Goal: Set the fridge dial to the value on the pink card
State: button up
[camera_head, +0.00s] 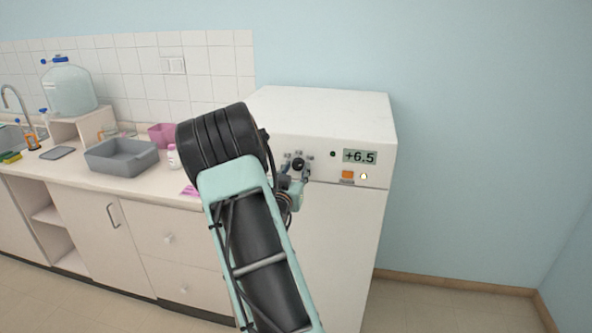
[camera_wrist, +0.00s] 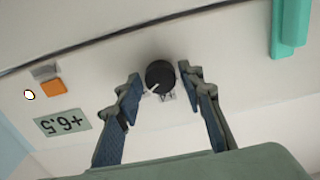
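The fridge (camera_head: 325,108) is a white cabinet at the right end of the counter. Its black dial (camera_wrist: 160,77) sits between my fingertips in the wrist view, and it also shows in the head view (camera_head: 298,164). The fridge display (camera_head: 359,156) reads +6.5. My gripper (camera_wrist: 158,85) is open around the dial, with a gap on both sides. A pink card (camera_head: 190,191) lies near the counter's front edge, partly hidden by my arm. Its value cannot be read.
An orange button (camera_head: 347,175) and a small warning mark (camera_head: 364,176) are below the display. A grey basin (camera_head: 121,157), a white bottle (camera_head: 173,157) and a pink container (camera_head: 162,135) stand on the counter. Free floor lies right of the fridge.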

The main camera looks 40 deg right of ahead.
jog(key=c, duration=0.8)
jog(key=shift+n+b, duration=0.3)
jog(key=shift+b, duration=0.05)
jog(key=shift+f+n+b, duration=0.15)
jog(key=shift+n+b, duration=0.65)
jog(key=shift+n, duration=0.2)
jog(key=n+b, duration=0.1)
jog(key=n, duration=0.1)
jog(key=shift+n, duration=0.3)
jog(key=n+b, duration=0.1)
jog(key=n, duration=0.2)
jog(key=shift+r+n, duration=0.2)
jog(key=shift+n, duration=1.6)
